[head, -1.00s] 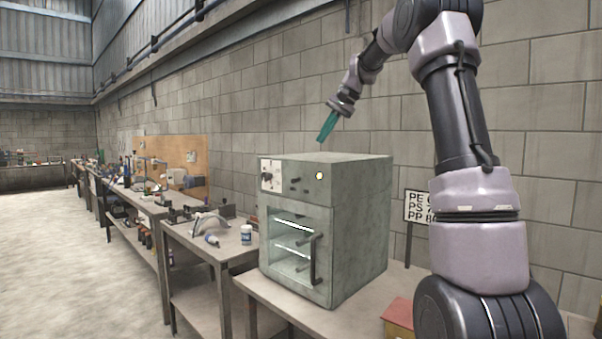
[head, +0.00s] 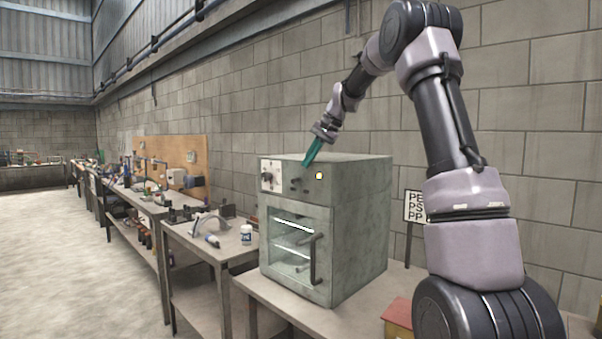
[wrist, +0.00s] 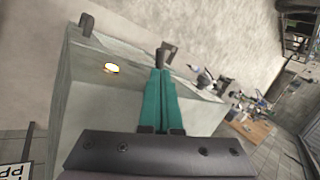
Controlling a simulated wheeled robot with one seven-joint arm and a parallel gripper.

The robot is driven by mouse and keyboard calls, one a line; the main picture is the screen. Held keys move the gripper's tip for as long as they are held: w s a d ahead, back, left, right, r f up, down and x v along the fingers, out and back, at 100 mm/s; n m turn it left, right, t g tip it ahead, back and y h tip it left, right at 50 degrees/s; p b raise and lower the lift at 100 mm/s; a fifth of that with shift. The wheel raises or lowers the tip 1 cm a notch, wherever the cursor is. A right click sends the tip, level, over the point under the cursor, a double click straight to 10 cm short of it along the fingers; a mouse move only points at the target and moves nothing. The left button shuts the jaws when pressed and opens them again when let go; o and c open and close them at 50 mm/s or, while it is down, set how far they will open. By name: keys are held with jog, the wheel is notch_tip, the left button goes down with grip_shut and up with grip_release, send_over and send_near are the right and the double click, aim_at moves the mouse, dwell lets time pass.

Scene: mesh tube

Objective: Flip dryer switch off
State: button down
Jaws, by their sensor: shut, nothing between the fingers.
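The dryer (head: 350,220) is a grey box with a glass door on a bench. Its front panel carries a white plate with a dial (head: 270,176), small dark switches (head: 300,185) and a lit yellow lamp (head: 319,176). My gripper (head: 307,163) has teal fingers, pointing down at the panel's top edge near the switches. The wrist view shows the fingers (wrist: 160,75) shut together and empty, with a dark switch or knob (wrist: 165,52) just beyond their tips. The lamp (wrist: 111,68) shows to their left. I cannot tell whether the tips touch the switch.
The door handle (head: 315,258) sticks out below the panel. A white bottle (head: 246,235) and tools stand on the neighbouring bench at left. A sign (head: 414,206) and a red-and-yellow box (head: 398,318) are right of the dryer. Space in front of the panel is clear.

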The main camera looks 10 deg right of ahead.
aim_at(296, 179)
jog(key=x, duration=0.4)
jog(key=shift+w+a+f, duration=0.15)
jog(key=shift+f, duration=0.2)
